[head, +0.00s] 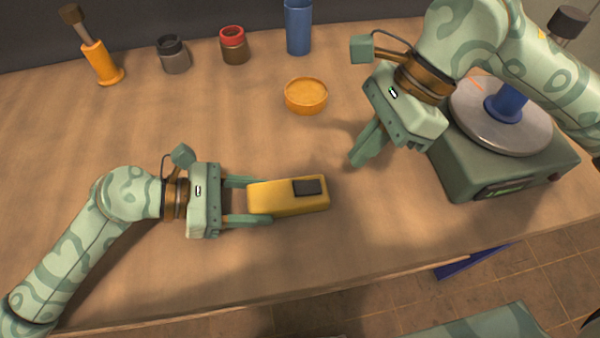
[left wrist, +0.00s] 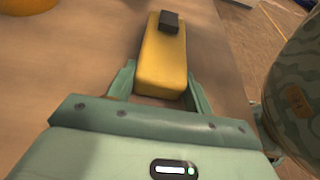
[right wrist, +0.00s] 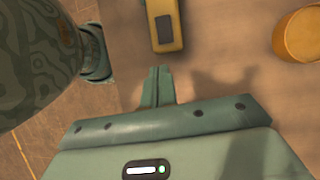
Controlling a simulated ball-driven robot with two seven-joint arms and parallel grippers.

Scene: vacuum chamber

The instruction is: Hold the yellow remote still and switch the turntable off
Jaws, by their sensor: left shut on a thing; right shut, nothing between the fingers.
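The yellow remote (head: 272,197) lies on the table, with a dark block-like button (head: 308,187) near its right end. My left gripper (head: 248,200) is shut on the remote's left end; the left wrist view also shows the remote (left wrist: 163,62) between the fingers. My right gripper (head: 358,160) is shut and empty, above the table to the upper right of the remote. The right wrist view shows its fingers (right wrist: 158,80) together and the remote (right wrist: 167,40) ahead of them, apart. The turntable (head: 510,165) stands at the right, green with a grey disc (head: 475,112) bearing a blue object (head: 506,104).
An orange round dish (head: 306,95) lies behind the remote. A blue cup (head: 298,28), a red-topped jar (head: 234,46), a dark jar (head: 173,55) and an orange-handled tool (head: 100,62) stand along the back. The table's front edge is near; the area around the remote is clear.

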